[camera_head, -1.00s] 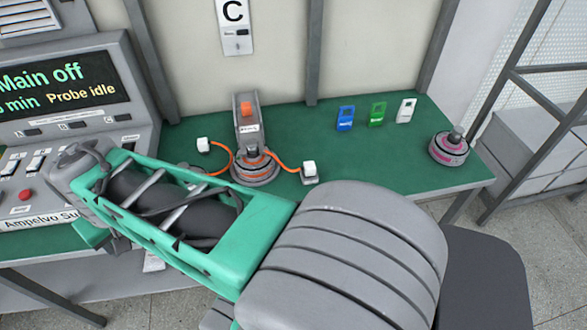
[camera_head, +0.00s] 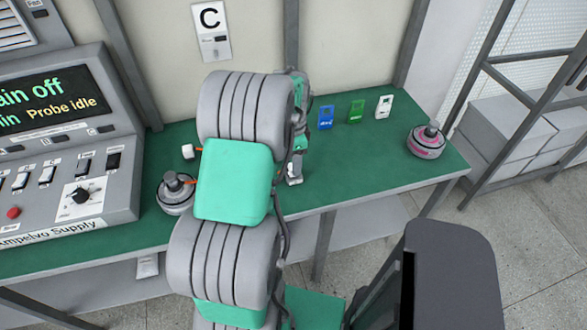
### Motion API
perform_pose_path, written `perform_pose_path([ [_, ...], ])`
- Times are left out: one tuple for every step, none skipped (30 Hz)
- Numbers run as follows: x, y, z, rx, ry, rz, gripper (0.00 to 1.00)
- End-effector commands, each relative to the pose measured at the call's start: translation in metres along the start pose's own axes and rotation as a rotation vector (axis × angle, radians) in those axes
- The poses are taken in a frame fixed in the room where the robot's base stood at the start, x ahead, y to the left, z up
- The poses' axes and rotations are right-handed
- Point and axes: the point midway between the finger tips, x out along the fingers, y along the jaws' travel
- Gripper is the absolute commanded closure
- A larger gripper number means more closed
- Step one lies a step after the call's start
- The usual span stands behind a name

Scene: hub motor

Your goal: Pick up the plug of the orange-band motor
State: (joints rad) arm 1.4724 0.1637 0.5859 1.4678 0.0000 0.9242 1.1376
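The orange-band motor is hidden behind my arm; only short bits of its orange cable (camera_head: 192,182) show left of the arm. A white plug block (camera_head: 188,151) lies on the green bench left of my arm. A second white plug (camera_head: 294,179) shows at the arm's right edge, partly covered. My gripper (camera_head: 296,163) points down just above or at this right plug. Its fingers are too small and covered to tell whether they are open or touch the plug.
A grey motor (camera_head: 175,195) stands near the bench's front, left of my arm. A pink-band motor (camera_head: 426,142) stands at the right end. Blue (camera_head: 325,117), green (camera_head: 356,111) and white (camera_head: 384,106) tags stand at the back. The control console (camera_head: 60,150) fills the left. The right bench surface (camera_head: 365,160) is mostly clear.

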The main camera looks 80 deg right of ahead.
Motion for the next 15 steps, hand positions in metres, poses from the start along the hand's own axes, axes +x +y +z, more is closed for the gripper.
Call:
perform_pose_path([
  [0.007, 0.002, 0.000, 0.000, -0.002, 0.005, 0.44],
  [0.013, 0.002, 0.000, 0.000, -0.003, 0.005, 0.44],
  [0.020, 0.002, 0.000, -0.001, -0.002, 0.003, 0.44],
  [0.024, 0.002, 0.000, -0.001, -0.001, 0.003, 0.44],
  [0.027, 0.001, 0.000, -0.001, -0.001, 0.002, 0.44],
  [0.029, 0.001, 0.000, -0.002, 0.000, 0.001, 0.44],
  [0.030, 0.001, -0.001, -0.002, 0.000, 0.000, 0.44],
  [0.031, 0.001, -0.001, -0.002, 0.000, 0.000, 0.44],
  [0.031, 0.001, -0.001, -0.002, 0.000, -0.001, 0.44],
  [0.031, 0.001, 0.000, -0.002, 0.000, -0.001, 0.44],
  [0.031, 0.001, 0.000, -0.003, 0.000, -0.001, 0.44],
  [0.031, 0.001, 0.000, -0.003, 0.000, -0.001, 0.44],
  [0.031, 0.001, 0.000, -0.003, 0.000, 0.000, 0.46],
  [0.031, 0.001, 0.000, -0.003, 0.000, 0.000, 0.49],
  [0.030, 0.001, 0.000, -0.003, 0.000, 0.000, 0.52],
])
